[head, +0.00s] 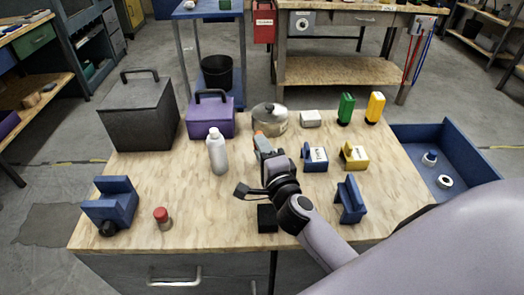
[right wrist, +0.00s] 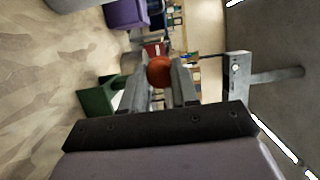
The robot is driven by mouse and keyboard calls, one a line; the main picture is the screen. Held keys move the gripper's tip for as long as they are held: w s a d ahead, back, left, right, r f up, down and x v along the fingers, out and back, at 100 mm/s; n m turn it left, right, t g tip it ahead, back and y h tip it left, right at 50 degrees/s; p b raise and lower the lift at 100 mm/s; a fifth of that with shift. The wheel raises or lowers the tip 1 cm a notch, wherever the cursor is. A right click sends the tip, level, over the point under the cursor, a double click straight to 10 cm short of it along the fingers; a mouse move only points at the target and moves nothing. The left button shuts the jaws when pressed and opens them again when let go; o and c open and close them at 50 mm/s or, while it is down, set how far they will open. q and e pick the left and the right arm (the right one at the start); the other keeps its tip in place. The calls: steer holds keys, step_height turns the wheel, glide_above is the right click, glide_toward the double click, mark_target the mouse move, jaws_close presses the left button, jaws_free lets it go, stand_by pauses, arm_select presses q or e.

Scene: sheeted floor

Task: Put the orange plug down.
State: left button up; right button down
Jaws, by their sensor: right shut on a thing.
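The orange plug (right wrist: 160,70) shows as a rounded orange end between the two fingers in the right wrist view. In the head view, only a small orange bit (head: 258,133) shows at the fingertips. My right gripper (head: 262,144) is shut on the plug, over the middle of the wooden worktop (head: 150,165), in front of a metal pot (head: 270,118). I cannot tell the plug's exact height above the worktop. My left gripper is not in view.
A white bottle (head: 218,152) stands close left of my right gripper. Blue (head: 314,158) and yellow (head: 354,156) blocks stand to its right. A black block (head: 267,218) lies nearer. The worktop's front left middle has bare room. A blue tray (head: 465,155) adjoins at right.

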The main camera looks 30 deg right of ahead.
steer(key=shift+f+b, duration=0.35)
steer(key=shift+f, duration=0.2)
steer(key=c, duration=1.1)
jaws_free()
steer(key=shift+c, duration=0.2)
steer(key=shift+o, duration=0.5)
steer(key=shift+s+f, duration=0.1)
steer(key=shift+f, duration=0.05)
steer(key=shift+r, duration=0.2)
steer(key=s+a+r, duration=0.1)
steer(key=s, duration=1)
steer(key=shift+s+a, duration=0.4)
